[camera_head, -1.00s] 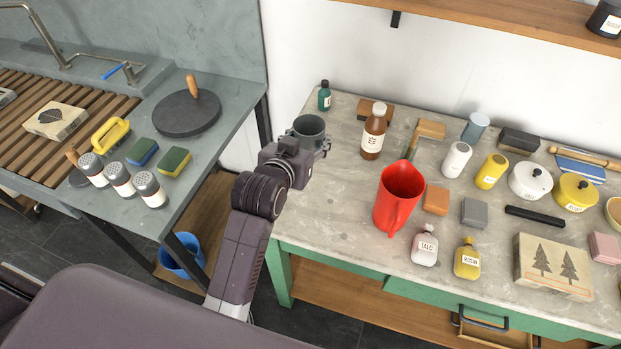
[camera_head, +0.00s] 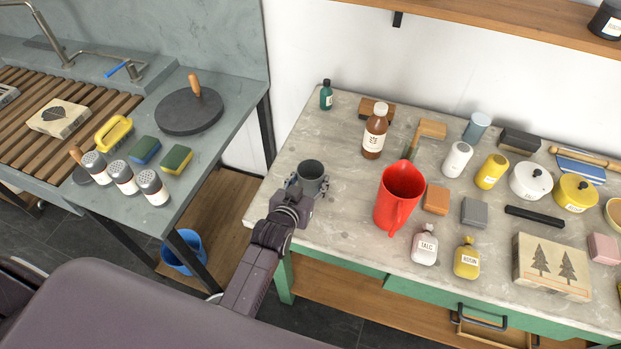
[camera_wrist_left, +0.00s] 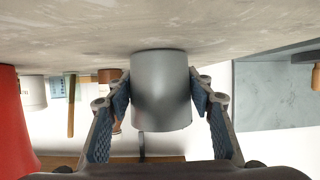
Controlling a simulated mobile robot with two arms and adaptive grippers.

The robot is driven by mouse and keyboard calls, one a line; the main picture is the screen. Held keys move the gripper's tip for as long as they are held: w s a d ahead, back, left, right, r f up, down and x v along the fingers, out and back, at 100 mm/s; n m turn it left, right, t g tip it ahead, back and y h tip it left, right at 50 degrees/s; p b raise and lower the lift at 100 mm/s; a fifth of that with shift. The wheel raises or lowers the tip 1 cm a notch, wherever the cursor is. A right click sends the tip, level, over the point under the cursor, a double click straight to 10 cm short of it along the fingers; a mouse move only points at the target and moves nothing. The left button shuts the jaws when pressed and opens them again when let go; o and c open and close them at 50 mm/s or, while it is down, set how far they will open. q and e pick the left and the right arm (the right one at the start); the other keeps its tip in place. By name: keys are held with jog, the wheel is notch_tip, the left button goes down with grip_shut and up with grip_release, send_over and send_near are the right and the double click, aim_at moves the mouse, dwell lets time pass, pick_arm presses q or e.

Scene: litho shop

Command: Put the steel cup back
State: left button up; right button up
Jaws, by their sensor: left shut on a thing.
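The steel cup (camera_head: 312,169) is a plain grey cylinder, upright near the left end of the stone-topped table (camera_head: 340,235). My left gripper (camera_head: 308,185) comes at it level from the front left and is shut on it, one finger on each side. In the left wrist view, which shows the scene upside down, the cup (camera_wrist_left: 162,92) sits between the two padded fingers, and its base appears to meet the tabletop (camera_wrist_left: 90,35). The underside contact is hard to judge. My right gripper is not in view.
A red jug (camera_head: 392,215) stands to the right of the cup, with a brown bottle (camera_head: 374,135) behind it. A small green bottle (camera_head: 326,98) stands at the back left. Bare tabletop surrounds the cup. A gap separates this table from the grey sink counter (camera_head: 215,140).

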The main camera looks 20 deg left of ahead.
pick_arm(q)
jog(key=o, duration=1.3)
jog(key=shift+f, duration=0.1)
jog(key=shift+c, duration=0.2)
jog(key=shift+r, duration=0.2)
jog(key=shift+s, duration=0.35)
jog(key=b+v, duration=0.1)
jog(key=v, duration=1)
jog(key=shift+s+r, duration=0.1)
jog(key=shift+s, duration=0.1)
